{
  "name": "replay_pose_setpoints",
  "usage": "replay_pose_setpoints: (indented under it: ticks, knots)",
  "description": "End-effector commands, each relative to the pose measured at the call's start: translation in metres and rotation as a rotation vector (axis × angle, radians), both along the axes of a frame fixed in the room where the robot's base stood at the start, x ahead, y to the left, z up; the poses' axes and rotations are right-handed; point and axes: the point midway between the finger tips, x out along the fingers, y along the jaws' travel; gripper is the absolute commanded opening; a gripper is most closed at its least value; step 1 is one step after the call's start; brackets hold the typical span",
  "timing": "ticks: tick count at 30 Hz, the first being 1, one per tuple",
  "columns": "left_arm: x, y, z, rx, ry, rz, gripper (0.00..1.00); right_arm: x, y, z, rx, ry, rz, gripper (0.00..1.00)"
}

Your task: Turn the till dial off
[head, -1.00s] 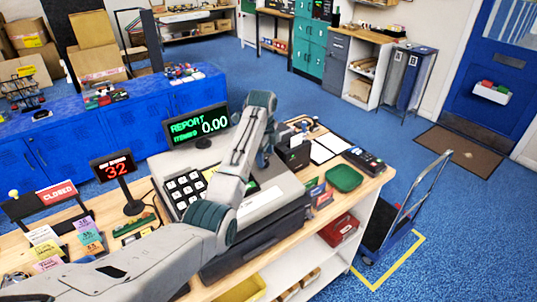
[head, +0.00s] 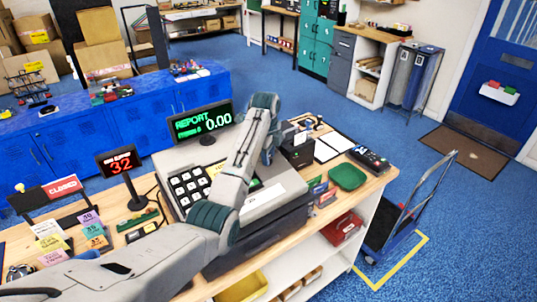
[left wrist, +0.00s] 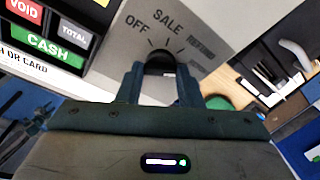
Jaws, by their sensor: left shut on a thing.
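The till (head: 270,195) stands on the wooden counter, with its screen (head: 200,122) reading REPORT and 0.00. In the left wrist view the till dial (left wrist: 160,57) is a dark round knob on the grey panel, with OFF printed at its upper left and SALE above it. My left gripper (left wrist: 161,82) is shut on the dial, one finger on each side. The fingers hide part of the dial, and I cannot tell which mark it points to. In the head view my left arm hides the dial. My right gripper is not in view.
A 32 display (head: 122,162) and a CLOSED sign (head: 63,188) stand left of the till. A green tray (head: 347,176) and a card terminal (head: 368,158) lie to its right. A hand trolley (head: 405,215) stands on the floor beyond the counter's right end.

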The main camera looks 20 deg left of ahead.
Motion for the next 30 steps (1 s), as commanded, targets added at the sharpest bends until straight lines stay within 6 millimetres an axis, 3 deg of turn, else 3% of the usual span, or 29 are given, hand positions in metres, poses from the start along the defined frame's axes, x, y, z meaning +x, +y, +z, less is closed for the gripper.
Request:
replay_pose_setpoints:
  ticks: [8, 30]
  knots:
    - [-0.0006, -0.0003, -0.0003, -0.021, -0.025, 0.144, 0.10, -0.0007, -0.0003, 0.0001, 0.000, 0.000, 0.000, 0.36]
    - [-0.0018, -0.0012, -0.0005, -0.112, -0.143, 0.821, 0.10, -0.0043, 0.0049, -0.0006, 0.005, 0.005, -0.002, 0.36]
